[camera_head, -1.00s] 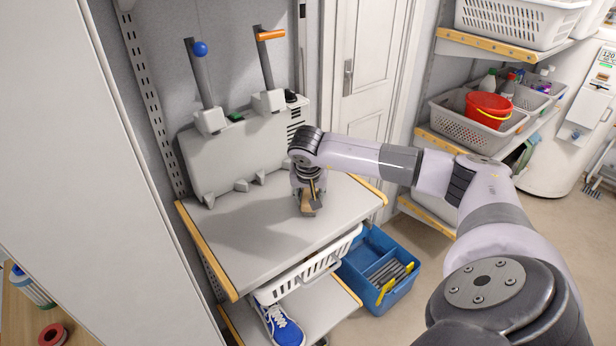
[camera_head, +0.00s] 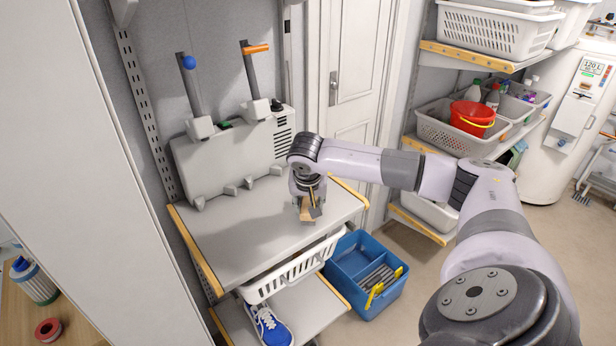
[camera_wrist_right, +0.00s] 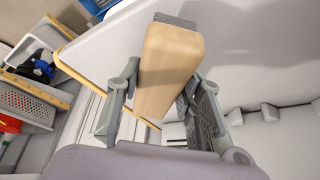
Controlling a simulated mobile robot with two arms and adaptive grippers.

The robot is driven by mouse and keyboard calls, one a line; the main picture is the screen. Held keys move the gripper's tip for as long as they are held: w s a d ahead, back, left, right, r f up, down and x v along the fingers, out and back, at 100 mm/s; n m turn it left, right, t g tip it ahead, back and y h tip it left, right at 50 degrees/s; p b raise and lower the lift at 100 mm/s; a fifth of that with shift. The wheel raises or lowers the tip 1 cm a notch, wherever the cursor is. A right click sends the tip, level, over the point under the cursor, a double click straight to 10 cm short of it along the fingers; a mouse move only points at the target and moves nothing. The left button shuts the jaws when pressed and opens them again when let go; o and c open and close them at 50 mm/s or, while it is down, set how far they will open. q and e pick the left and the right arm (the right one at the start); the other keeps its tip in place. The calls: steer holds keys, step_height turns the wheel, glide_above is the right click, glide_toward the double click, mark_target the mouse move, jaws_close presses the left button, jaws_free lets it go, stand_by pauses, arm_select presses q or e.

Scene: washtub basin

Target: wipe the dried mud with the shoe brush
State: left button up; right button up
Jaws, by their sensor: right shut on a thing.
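My right gripper (camera_head: 309,206) points down over the right part of the grey shelf top (camera_head: 240,235). It is shut on the shoe brush, whose pale wooden body (camera_head: 306,213) shows below the fingers. In the right wrist view, the brush (camera_wrist_right: 168,70) is a wooden block between the fingers (camera_wrist_right: 160,105), with a dark grey strip at its far end. I cannot tell whether the brush touches the shelf top. I make out no dried mud; it may be hidden by the gripper. My left gripper is out of view.
A grey box unit with two upright levers (camera_head: 230,155) stands at the back of the shelf top. Below are a white basket (camera_head: 295,268) and a blue-and-white shoe (camera_head: 270,326). A blue crate (camera_head: 365,285) stands on the floor. Shelves with baskets and a red bucket (camera_head: 472,118) are at right.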

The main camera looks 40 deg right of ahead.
step_height(320, 180, up, 2)
steer(key=shift+w+p, duration=0.15)
steer(key=shift+p, duration=0.3)
step_height(320, 180, up, 2)
steer(key=shift+r+p, duration=0.2)
steer(key=shift+p, duration=0.55)
steer(key=shift+r, duration=0.35)
